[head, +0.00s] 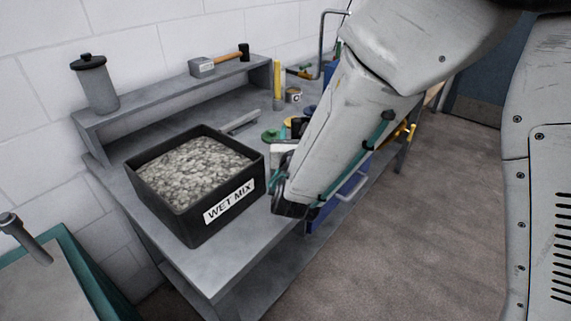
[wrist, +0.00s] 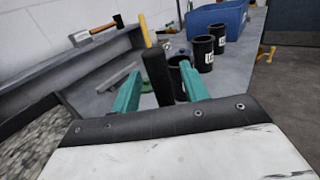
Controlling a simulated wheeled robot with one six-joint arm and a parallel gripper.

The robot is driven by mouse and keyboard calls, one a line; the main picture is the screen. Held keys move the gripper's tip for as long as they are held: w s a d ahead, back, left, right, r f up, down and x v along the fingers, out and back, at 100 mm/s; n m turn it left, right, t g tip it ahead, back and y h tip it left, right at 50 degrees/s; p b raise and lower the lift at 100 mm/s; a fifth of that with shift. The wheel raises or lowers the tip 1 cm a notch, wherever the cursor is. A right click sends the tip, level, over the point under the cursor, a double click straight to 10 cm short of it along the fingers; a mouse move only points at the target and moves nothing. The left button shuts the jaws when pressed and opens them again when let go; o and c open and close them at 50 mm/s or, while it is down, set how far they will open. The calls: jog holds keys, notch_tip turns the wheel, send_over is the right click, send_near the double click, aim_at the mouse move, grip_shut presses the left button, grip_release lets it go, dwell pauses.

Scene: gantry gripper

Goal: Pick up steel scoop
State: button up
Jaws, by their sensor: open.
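My gripper (wrist: 160,70) shows in the wrist view with its two teal fingers apart. A dark upright cylinder (wrist: 157,78) appears between the fingers in that view; I cannot tell whether it touches them or whether it is a handle. A light grey bar-like piece (head: 240,122) lies on the bench behind the black box in the head view; it also shows left of the fingers in the wrist view (wrist: 118,76). I cannot tell for sure which is the steel scoop.
A black box marked WET MIX (head: 190,215), full of grey mix, stands on the bench's near end. A raised shelf (head: 150,105) at the back carries a hammer (head: 220,62) and a grey canister (head: 97,85). Black labelled cups (wrist: 203,54) and a blue bin (wrist: 222,18) stand beyond my fingers.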

jog(key=shift+w+f, duration=0.1)
jog(key=shift+w, duration=0.7)
grip_shut()
jog(key=shift+s+a, duration=0.1)
